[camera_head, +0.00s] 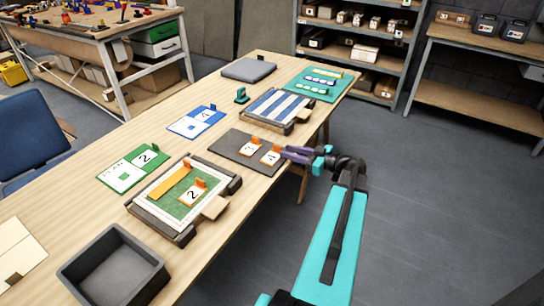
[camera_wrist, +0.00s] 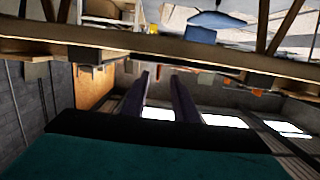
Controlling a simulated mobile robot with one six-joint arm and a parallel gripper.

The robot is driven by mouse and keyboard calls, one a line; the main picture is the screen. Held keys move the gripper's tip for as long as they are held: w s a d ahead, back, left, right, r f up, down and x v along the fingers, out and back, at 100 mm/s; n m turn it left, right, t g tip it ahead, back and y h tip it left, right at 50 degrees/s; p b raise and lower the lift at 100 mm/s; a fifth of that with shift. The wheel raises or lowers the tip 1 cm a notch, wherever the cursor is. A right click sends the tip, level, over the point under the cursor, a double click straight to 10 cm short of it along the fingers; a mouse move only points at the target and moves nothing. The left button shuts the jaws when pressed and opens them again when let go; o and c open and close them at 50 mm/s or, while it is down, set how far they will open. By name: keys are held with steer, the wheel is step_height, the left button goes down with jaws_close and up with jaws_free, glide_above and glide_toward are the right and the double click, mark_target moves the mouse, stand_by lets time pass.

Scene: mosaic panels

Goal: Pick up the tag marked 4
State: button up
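An orange tag marked 4 (camera_head: 270,156) stands on the right part of a dark grey panel (camera_head: 226,148) on the table in the head view. A second orange tag (camera_head: 248,149) stands just left of it, its mark hard to read. A blue tag marked 4 (camera_head: 207,116) stands on a blue-and-white card farther back. My gripper (camera_head: 287,153) has its purple fingers pointing left, close to the orange 4 tag at the table's right edge. I cannot tell if they touch. In the wrist view the two fingers (camera_wrist: 158,78) are apart with nothing visible between them.
The wooden table (camera_head: 75,195) also holds a green card with a 2 tag (camera_head: 149,154), a framed green board with a 2 tag (camera_head: 194,190), a striped blue board (camera_head: 275,107) and an empty grey tray (camera_head: 113,270). The floor right of the table is clear.

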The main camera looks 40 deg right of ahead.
mark_target(272, 155)
steer(key=shift+p+x, duration=0.7)
steer(key=shift+x, duration=1.35)
steer(key=shift+d, duration=0.15)
steer(key=shift+c, duration=0.6)
jaws_close()
